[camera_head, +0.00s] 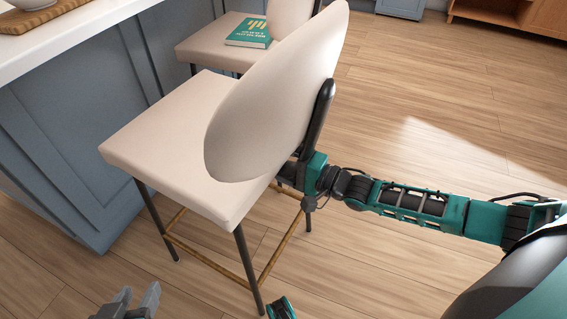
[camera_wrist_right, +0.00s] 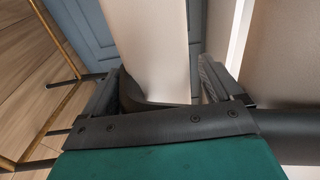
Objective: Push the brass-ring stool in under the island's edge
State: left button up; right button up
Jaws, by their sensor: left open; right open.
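The brass-ring stool (camera_head: 165,140) has a cream seat, a rounded cream backrest (camera_head: 275,105), dark legs and a brass foot ring (camera_head: 205,262). It stands upright beside the blue island (camera_head: 60,150), whose white top edge (camera_head: 75,45) is at upper left. My right gripper (camera_wrist_right: 160,85) is open at the back of the stool. In the right wrist view its fingers are on either side of a dark curved backrest support (camera_wrist_right: 140,92); I cannot tell if they touch it. The backrest partly hides this gripper in the head view. My left gripper (camera_head: 138,298) is open and empty at bottom left.
A second cream stool (camera_head: 205,45) stands just beyond, with a green book (camera_head: 250,33) on its seat. A bowl (camera_head: 32,4) and board are on the island top. The wooden floor (camera_head: 430,110) at right is clear back to the cabinets.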

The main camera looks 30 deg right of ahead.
jog(key=shift+c, duration=0.2)
grip_shut()
dwell(0.7)
